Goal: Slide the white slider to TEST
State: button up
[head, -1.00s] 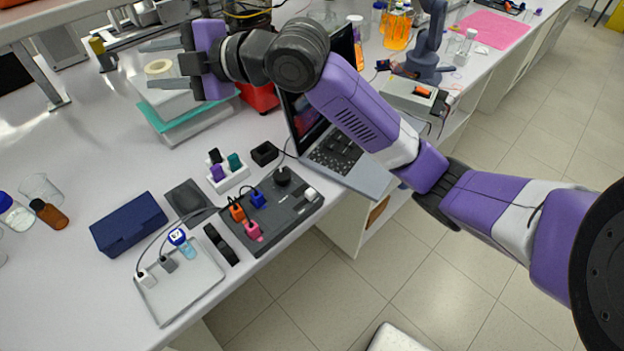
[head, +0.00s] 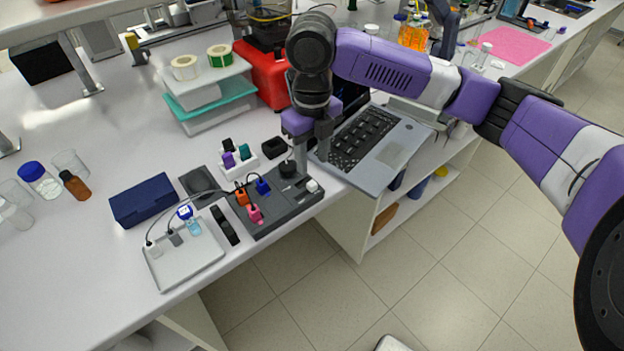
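The membrane rig (head: 268,222) is a dark grey panel near the front edge of the bench, with orange, blue and pink pieces on it. The white slider (head: 312,186) looks like the small white block at its right end. The TEST marking is too small to read. My gripper (head: 311,166) points down above the far right part of the rig, just behind the white slider and beside the black knob (head: 287,168). Its two grey fingers look apart, with nothing seen between them. How high the fingertips are above the panel is hard to tell.
An open laptop (head: 375,145) stands close to the right of my gripper. A white holder with coloured plugs (head: 238,160) and a small black box (head: 273,147) are behind the rig. A grey tray (head: 187,262) and a navy case (head: 145,200) lie to the left.

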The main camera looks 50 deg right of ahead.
aim_at(312, 183)
notch_tip(312, 183, down, 8)
jog(key=shift+r+p, duration=0.25)
jog(key=shift+p, duration=0.3)
jog(key=shift+c, duration=0.4)
grip_shut()
dwell(0.8)
